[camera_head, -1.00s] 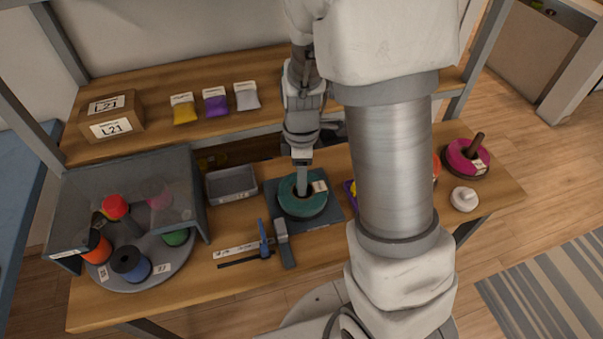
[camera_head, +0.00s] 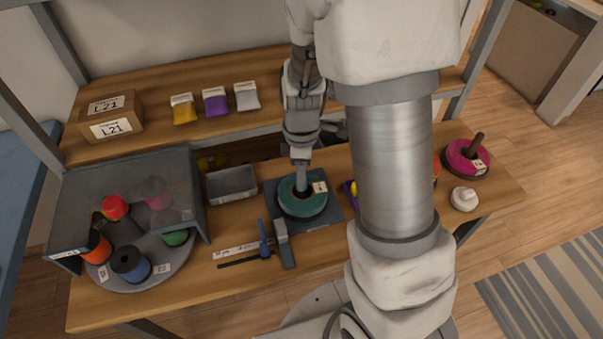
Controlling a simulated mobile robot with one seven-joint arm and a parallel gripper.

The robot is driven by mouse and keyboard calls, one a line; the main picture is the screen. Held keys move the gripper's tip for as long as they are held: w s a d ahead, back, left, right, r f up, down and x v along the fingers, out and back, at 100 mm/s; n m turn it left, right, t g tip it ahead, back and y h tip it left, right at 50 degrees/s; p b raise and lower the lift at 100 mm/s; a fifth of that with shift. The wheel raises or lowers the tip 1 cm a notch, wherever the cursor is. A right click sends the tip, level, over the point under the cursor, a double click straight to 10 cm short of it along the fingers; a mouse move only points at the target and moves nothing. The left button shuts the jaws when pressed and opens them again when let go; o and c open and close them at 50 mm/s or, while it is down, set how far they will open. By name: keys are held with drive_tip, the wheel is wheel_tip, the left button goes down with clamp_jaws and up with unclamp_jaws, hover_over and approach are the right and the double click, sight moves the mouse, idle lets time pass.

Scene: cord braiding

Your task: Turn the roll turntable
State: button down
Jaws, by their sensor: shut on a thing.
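The roll turntable (camera_head: 190,262) is a grey round disc at the left of the bench, partly under a grey see-through hood (camera_head: 75,195). It carries several rolls, among them a red one (camera_head: 114,207), an orange one (camera_head: 97,247), a blue one (camera_head: 131,266) and a green one (camera_head: 175,237). My gripper (camera_head: 301,181) is well to the right of the turntable, pointing down at the centre of a teal roll (camera_head: 302,205). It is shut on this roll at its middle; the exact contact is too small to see. The teal roll sits over a dark square plate (camera_head: 330,214).
A grey tray (camera_head: 231,185) stands between hood and plate. A blue-handled tool (camera_head: 264,241) and a grey clamp-like piece (camera_head: 284,244) lie in front. A magenta roll (camera_head: 466,158) and white knob (camera_head: 464,199) are at right. My arm hides part of the bench.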

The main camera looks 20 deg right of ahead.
drive_tip(key=shift+m, duration=3.1)
drive_tip(key=shift+r+m+p, duration=0.1)
drive_tip(key=shift+m+p, duration=0.7)
drive_tip(key=shift+m, duration=2.3)
drive_tip(key=shift+m+p, duration=0.9)
drive_tip(key=shift+m, duration=2.2)
drive_tip(key=shift+m+p, duration=0.95)
drive_tip(key=shift+m, duration=1.45)
drive_tip(key=shift+m, duration=0.5)
drive_tip(key=c, duration=0.6)
unclamp_jaws()
